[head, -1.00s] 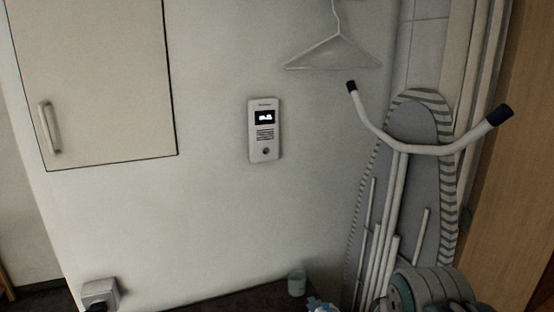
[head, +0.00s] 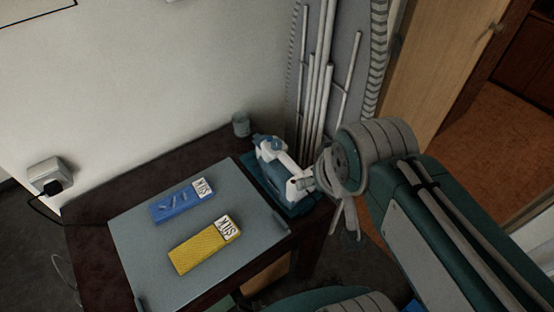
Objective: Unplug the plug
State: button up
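A black plug (head: 52,188) sits in a light grey wall socket (head: 45,169) at the far left of the head view. The plug sticks out from the lower part of the socket box. My arm (head: 400,190), teal and grey, is at the right, well away from the plug.
A dark table (head: 88,222) stands right of the socket, with a grey mat (head: 130,235), a blue box (head: 172,206), a yellow box (head: 196,250), a cup (head: 241,126) and a blue-white machine (head: 270,160). An ironing board (head: 343,60) leans behind. Dark floor shows left of the table.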

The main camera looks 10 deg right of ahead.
aim_at(51, 189)
jog(key=j+u, duration=0.4)
jog(key=k+j+u, duration=0.1)
jog(key=j+u, duration=0.15)
jog(key=u, duration=0.15)
jog(key=j+u, duration=0.45)
jog(key=l, duration=0.1)
